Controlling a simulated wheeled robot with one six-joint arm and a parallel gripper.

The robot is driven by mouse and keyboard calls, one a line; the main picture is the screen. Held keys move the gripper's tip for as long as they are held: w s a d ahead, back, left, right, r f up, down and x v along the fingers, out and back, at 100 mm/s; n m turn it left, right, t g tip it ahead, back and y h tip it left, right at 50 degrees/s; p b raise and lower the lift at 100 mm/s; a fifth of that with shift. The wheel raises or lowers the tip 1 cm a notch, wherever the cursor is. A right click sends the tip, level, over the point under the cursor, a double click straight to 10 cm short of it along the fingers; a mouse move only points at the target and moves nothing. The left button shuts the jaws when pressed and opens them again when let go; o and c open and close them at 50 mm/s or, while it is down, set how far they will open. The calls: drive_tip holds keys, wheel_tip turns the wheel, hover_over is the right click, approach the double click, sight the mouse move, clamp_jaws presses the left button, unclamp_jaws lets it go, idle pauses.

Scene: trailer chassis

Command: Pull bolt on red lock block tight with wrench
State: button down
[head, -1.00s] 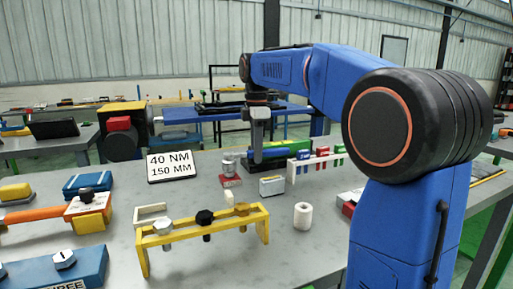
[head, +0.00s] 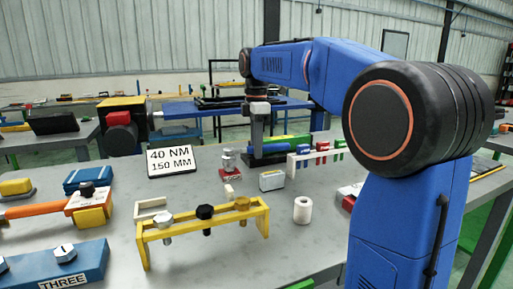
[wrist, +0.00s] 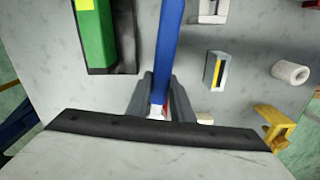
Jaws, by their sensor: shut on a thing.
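My gripper (wrist: 160,100) points down and is shut on a blue bar, which looks like the wrench handle (wrist: 170,45). The bar runs away from the fingers toward the top of the wrist view. In the head view my gripper (head: 256,152) is low over the bench, and the wrench (head: 272,156) extends to its right. The red lock block (head: 230,173) stands just left of the gripper, with a small metal part on top, likely its bolt (head: 228,155). In the wrist view only a sliver of red shows by the fingertips. I cannot tell whether the wrench touches the bolt.
A green tool (head: 290,141) lies behind the wrench. A grey-white box (head: 271,181), a white cylinder (head: 302,210) and a yellow bolt stand (head: 200,227) are nearer. A sign (head: 171,161) reads 40 NM 150 MM.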

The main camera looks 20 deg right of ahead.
drive_tip(key=shift+f, duration=0.7)
idle(1.0)
drive_tip(key=c, duration=2.4)
unclamp_jaws()
clamp_jaws()
drive_tip(key=shift+s+a+m, duration=0.1)
drive_tip(key=shift+s+m, duration=0.35)
drive_tip(key=shift+m, duration=0.15)
drive_tip(key=shift+w+r+n, duration=0.1)
drive_tip(key=shift+w+n, duration=0.15)
drive_tip(key=shift+n, duration=0.05)
drive_tip(key=shift+r, duration=2.85)
